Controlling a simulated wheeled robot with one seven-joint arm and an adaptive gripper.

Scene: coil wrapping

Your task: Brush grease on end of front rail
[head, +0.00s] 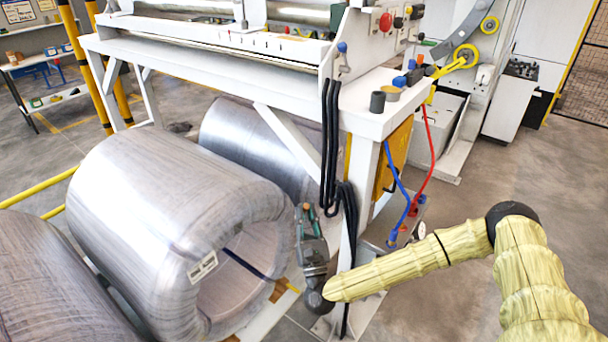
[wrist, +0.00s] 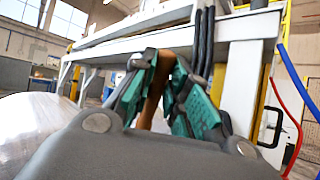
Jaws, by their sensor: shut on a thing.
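My gripper (head: 309,226) hangs upright in the head view, between the wrapped coil's open end and the machine's front leg. In the wrist view, its green-padded fingers (wrist: 160,80) are shut on a narrow brown piece (wrist: 153,95), which looks like a brush handle. Bristles and grease cannot be made out. The white front rail (head: 190,56) of the machine runs along its near side, above and behind my gripper. Its right end (head: 375,118) is a shelf-like corner, higher than my gripper and apart from it. The rail also shows in the wrist view (wrist: 120,38).
A large wrapped coil (head: 150,215) stands left of my gripper, with others beside and behind it. Black cables (head: 331,150) hang from the rail close by. Blue (head: 398,180) and red hoses (head: 429,145) hang further right. Small cups (head: 377,101) stand on the rail's right end.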

